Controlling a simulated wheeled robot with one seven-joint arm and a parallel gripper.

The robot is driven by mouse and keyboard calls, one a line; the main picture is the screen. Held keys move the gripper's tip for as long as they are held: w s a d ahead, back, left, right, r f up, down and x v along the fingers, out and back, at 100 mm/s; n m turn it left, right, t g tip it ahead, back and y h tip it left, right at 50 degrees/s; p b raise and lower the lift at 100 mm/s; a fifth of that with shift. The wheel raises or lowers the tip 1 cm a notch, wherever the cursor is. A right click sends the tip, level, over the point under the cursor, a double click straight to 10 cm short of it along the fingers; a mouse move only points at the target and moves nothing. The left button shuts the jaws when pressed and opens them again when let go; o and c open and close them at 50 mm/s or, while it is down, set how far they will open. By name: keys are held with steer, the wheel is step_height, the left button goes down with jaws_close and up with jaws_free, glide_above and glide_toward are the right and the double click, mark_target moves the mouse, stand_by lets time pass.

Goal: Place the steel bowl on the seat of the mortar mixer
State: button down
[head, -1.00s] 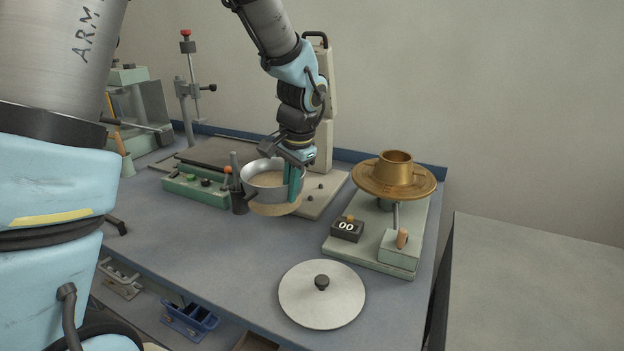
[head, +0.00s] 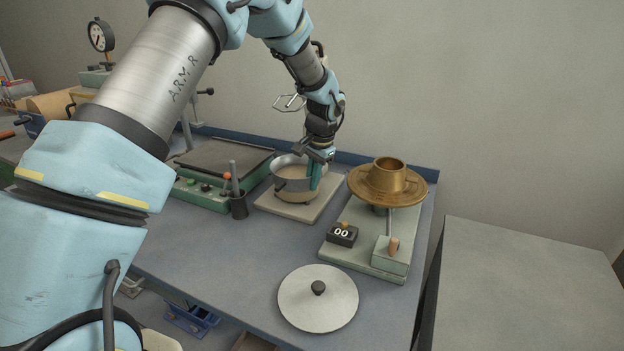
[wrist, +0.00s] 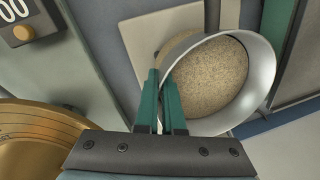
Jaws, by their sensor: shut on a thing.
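The steel bowl (head: 286,172), with sandy grey-brown mix in it, is over the pale base plate (head: 273,203) of what looks like the mortar mixer. My gripper (head: 316,176) is shut on the bowl's right wall, its teal fingers reaching down the side. In the wrist view the gripper (wrist: 161,82) pinches the rim of the bowl (wrist: 262,72). A tan round shape shows below the bowl; I cannot tell whether the bowl touches the seat. My arm hides most of the mixer's upright.
A brass flow table (head: 420,186) with a brass mould (head: 387,178) stands close on the right, with a 00 counter (head: 342,235) in front. A dark holder (head: 239,206) and a green control box (head: 203,196) stand left. A round lid (head: 335,300) lies at the front.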

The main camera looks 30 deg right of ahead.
steer(key=shift+f, duration=0.35)
steer(key=c, duration=1.5)
jaws_free()
steer(key=shift+f, duration=0.2)
steer(key=o, duration=0.5)
steer(key=shift+c, duration=0.2)
step_height(320, 180, up, 12)
steer(key=s+b, duration=0.2)
steer(key=shift+d+b, duration=0.3)
steer(key=shift+d, duration=0.05)
